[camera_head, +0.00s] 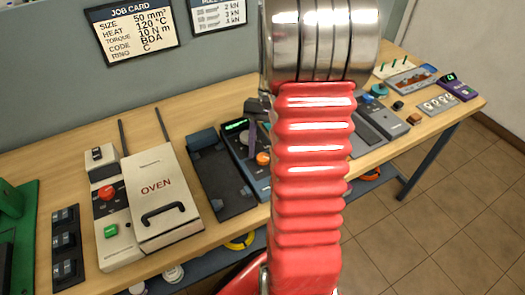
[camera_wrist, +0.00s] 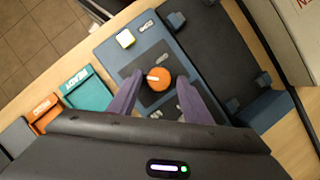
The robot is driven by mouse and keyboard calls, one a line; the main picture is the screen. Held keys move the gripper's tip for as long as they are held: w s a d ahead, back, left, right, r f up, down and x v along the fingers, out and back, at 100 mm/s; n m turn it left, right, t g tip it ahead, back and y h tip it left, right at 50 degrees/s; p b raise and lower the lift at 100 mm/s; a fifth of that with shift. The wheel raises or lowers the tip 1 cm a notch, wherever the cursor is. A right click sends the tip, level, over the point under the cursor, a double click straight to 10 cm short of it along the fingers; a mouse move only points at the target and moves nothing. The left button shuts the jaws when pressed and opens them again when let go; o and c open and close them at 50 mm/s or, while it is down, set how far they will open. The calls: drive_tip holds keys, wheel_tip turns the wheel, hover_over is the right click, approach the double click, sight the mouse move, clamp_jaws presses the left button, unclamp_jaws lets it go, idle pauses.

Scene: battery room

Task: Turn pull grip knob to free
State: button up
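The orange pull grip knob (camera_wrist: 158,78) is round with a pale pointer mark and sits on a dark plate of a blue-grey device (camera_wrist: 112,50). In the wrist view the mark lies toward the knob's left side. The small labels around it are too small to read. My gripper (camera_wrist: 160,82) is open, with one purple finger to each side of the knob and gaps visible between. I cannot tell how far the fingertips stand above the plate. In the head view the knob (camera_head: 263,159) shows beside my red arm, which hides much of the device and gripper.
Teal (camera_wrist: 88,90) and orange (camera_wrist: 43,113) trays lie on the other side. The bench is crowded.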

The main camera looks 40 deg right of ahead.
idle(0.3)
drive_tip(key=v, duration=1.3)
drive_tip(key=shift+d+r, duration=0.2)
drive_tip(key=shift+r, duration=0.05)
drive_tip(key=s+a+n+t+h, duration=0.1)
drive_tip(key=a+n, duration=0.3)
drive_tip(key=a, duration=0.5)
drive_tip(key=s+a+r+n+t+h, duration=0.1)
drive_tip(key=s+a+n+t, duration=0.3)
drive_tip(key=a, duration=0.6)
drive_tip(key=s+a+r+n+t+h, duration=0.1)
drive_tip(key=a+n, duration=0.3)
drive_tip(key=a, duration=0.6)
drive_tip(key=shift+s+r+t+h, duration=0.2)
drive_tip(key=shift+s+t+h, duration=0.2)
drive_tip(key=shift+s+t, duration=0.4)
drive_tip(key=shift+w, duration=0.1)
